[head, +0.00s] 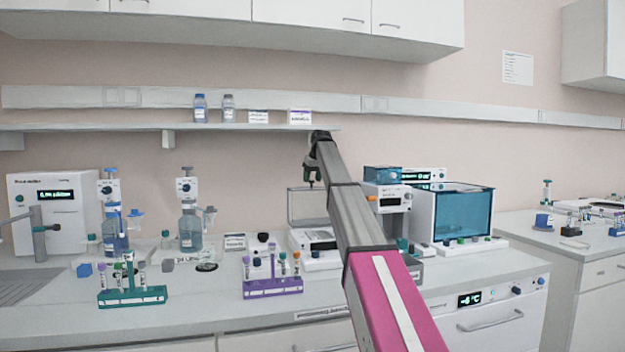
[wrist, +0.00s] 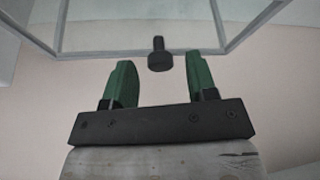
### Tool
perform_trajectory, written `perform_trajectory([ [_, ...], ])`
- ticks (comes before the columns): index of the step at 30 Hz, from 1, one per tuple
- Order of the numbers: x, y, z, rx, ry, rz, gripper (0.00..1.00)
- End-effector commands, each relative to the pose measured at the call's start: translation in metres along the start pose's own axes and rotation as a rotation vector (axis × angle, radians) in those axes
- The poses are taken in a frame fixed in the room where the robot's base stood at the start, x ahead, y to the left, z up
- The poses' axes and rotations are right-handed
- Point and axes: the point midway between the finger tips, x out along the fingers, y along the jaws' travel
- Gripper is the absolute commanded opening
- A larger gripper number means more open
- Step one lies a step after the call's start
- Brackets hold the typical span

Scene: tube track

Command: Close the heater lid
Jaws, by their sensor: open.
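The heater (head: 318,240) is a white block on the bench in the head view. Its clear framed lid (head: 291,206) stands upright, so it is open. My gripper (head: 313,182) points down at the lid's top, right of its middle. In the wrist view the lid's pale frame (wrist: 140,53) crosses the top. A black knob (wrist: 158,60) shows between the green fingers of my open gripper (wrist: 160,74), with a gap on each side. I cannot tell how deep the knob sits between them.
A purple tube rack (head: 273,287) and a green rack (head: 132,296) stand in front. A white instrument (head: 390,197) and a blue-windowed box (head: 464,213) stand right of the heater.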

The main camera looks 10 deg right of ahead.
Motion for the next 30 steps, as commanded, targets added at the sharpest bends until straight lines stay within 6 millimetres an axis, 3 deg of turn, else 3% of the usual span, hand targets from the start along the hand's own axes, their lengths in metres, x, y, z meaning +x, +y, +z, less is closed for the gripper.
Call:
perform_trajectory([
  [8, 0.003, 0.0, 0.0, 0.0, 0.0, 0.0, 0.52],
  [13, 0.003, 0.0, 0.0, 0.0, 0.0, 0.0, 0.0],
  [23, -0.001, -0.003, 0.007, -0.003, 0.025, 0.006, 0.0],
  [30, -0.013, -0.011, 0.032, -0.015, 0.143, 0.034, 0.0],
])
